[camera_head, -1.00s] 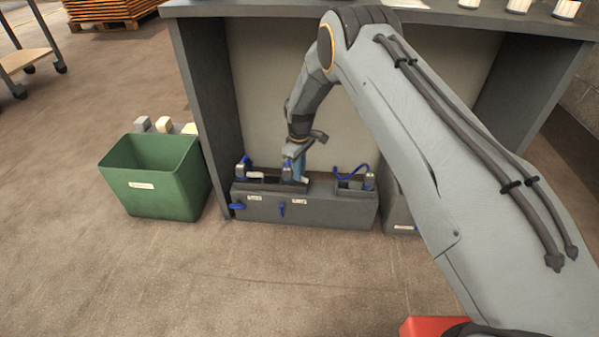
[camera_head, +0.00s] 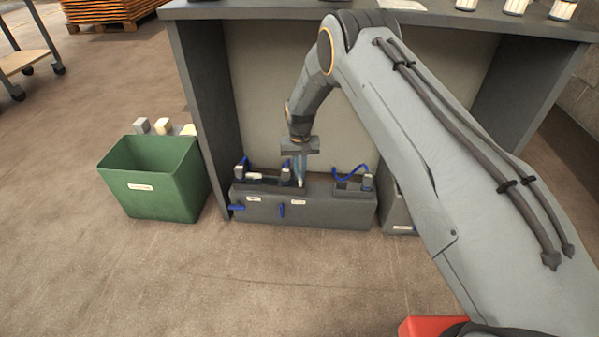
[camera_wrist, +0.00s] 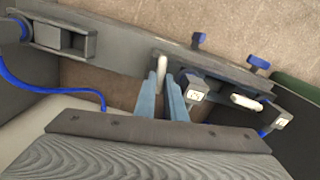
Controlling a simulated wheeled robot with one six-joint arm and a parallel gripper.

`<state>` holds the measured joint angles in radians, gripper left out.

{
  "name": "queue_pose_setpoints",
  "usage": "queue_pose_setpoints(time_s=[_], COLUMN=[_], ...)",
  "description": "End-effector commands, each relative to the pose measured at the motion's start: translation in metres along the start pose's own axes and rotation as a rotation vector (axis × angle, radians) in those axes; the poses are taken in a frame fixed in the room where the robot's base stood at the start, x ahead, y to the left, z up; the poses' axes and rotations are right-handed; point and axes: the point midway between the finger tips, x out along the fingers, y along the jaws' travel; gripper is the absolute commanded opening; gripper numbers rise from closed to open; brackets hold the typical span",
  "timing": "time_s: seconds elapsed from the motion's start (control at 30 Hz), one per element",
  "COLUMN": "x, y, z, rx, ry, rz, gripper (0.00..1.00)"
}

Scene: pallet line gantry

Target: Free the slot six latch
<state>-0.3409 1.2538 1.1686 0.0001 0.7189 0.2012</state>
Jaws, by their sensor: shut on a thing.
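My gripper (camera_head: 300,182) reaches down into the grey slotted unit (camera_head: 262,212) on the floor under the bench. In the wrist view its two blue fingers (camera_wrist: 163,92) are shut on a pale, rounded rod (camera_wrist: 161,68) at the unit. Two blue latch levers are on the unit's front face: the left one (camera_head: 237,207) lies level, and the right one (camera_head: 282,210) hangs upright. They also show in the wrist view (camera_wrist: 259,62) and (camera_wrist: 198,40). The labels below the slots are too small to read, so I cannot tell which is slot six.
A green bin (camera_head: 150,182) stands left of the unit, with small blocks (camera_head: 163,126) behind it. Blue cables (camera_head: 353,170) loop above the unit's right part. The bench's left side panel (camera_head: 205,105) is close by. The floor in front is clear.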

Motion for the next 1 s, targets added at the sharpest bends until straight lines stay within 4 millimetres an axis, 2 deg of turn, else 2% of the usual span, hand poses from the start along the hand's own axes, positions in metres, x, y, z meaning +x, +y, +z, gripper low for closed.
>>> queue_pose_setpoints(time_s=[0.4,0.93,0.97,1.0], x=[0.0002,0.0002,0.0002,0.0002], y=[0.0015,0.0016,0.0016,0.0016], z=[0.0004,0.0005,0.0005,0.0005], rx=[0.17,0.191,0.191,0.191], ry=[-0.001,-0.001,-0.001,-0.001], rz=[0.001,0.0,0.0,0.0], gripper=[0.0,0.0,0.15,0.22])
